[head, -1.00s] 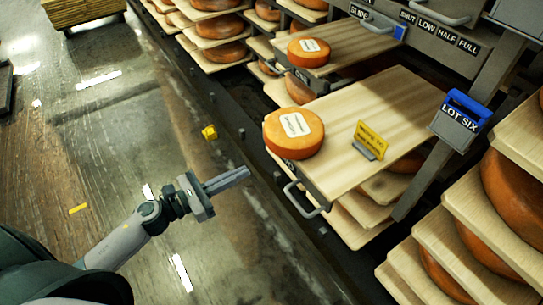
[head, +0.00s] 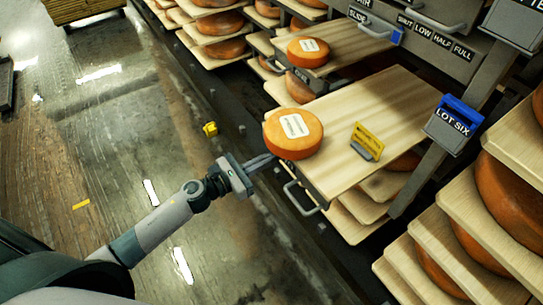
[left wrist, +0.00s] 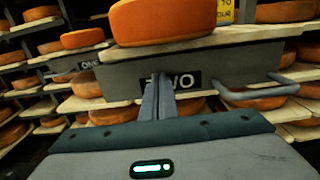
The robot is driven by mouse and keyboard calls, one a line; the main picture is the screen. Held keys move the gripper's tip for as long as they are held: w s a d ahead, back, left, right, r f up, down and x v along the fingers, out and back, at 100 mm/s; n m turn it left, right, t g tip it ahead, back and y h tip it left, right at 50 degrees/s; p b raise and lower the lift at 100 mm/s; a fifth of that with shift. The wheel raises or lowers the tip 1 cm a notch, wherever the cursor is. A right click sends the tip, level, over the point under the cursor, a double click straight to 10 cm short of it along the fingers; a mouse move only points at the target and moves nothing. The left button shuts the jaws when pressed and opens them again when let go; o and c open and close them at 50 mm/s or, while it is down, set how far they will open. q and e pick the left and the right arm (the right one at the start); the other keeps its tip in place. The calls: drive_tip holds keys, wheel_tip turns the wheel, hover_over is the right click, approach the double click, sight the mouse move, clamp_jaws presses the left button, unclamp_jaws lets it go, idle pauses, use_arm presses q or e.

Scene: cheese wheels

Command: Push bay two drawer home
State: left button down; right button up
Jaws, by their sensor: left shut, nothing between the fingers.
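The bay two drawer (head: 400,100) is pulled out, a pale wooden board with a grey front. Its front panel, marked TWO, shows in the left wrist view (left wrist: 225,70), with a bar handle (left wrist: 255,93) to the right. An orange cheese wheel (head: 293,134) with a white label sits at the drawer's front left corner, a yellow sign (head: 367,141) to its right. My left gripper (head: 268,162) is shut and empty, its fingertips at the drawer front, left of the handle. In the left wrist view the fingers (left wrist: 158,95) partly cover the label. I cannot tell whether they touch the panel.
Another drawer, labelled ONE in the left wrist view (left wrist: 87,65), stands out to the left with a cheese wheel on it. A blue-topped LOT SIX tag (head: 454,119) hangs on the post at right. Shelves of cheese wheels flank the drawer. The floor at left is largely clear.

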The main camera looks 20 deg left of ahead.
use_arm(q)
drive_tip(key=shift+w, duration=0.1)
